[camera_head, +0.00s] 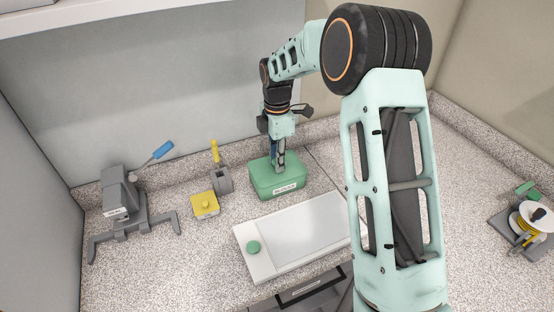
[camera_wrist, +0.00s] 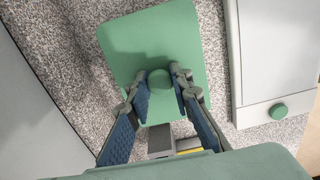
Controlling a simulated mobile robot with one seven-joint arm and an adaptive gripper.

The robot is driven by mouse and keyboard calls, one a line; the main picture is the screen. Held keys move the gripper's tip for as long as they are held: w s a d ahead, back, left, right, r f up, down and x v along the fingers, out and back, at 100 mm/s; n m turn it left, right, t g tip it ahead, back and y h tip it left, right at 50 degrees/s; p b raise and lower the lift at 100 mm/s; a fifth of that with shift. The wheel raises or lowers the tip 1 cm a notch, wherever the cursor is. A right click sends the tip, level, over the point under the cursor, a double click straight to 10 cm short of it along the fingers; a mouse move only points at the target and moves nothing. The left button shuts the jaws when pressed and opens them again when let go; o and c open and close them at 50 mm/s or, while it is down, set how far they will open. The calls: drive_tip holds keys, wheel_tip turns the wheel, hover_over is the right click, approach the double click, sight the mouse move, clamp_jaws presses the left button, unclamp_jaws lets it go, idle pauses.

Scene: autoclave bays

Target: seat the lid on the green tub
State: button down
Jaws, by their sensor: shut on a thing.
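The green tub (camera_head: 284,190), with a white label on its front, stands on the speckled counter near the back wall. The green lid (camera_wrist: 175,40) is a flat rectangle with a round knob (camera_wrist: 160,80). In the head view the lid (camera_head: 262,168) lies over the tub's top. I cannot tell whether it rests fully on the rim or sits slightly above it. My gripper (camera_head: 279,165) points down above the tub; in the wrist view its fingers (camera_wrist: 162,78) are on either side of the knob, shut on it. The lid hides the tub in the wrist view.
A white panel (camera_head: 315,222) with a green knob lies in front of the tub. A yellow block (camera_head: 205,205) and a grey clamp with a yellow handle (camera_head: 222,180) stand left. Further left is a grey stand with a blue lever (camera_head: 122,195). A spool (camera_head: 530,220) sits far right.

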drive_tip(key=c, duration=1.2)
unclamp_jaws()
drive_tip(key=shift+o, duration=0.2)
drive_tip(key=shift+r+p, duration=2.3)
drive_tip(key=shift+r, duration=1.25)
drive_tip(key=shift+f, duration=0.1)
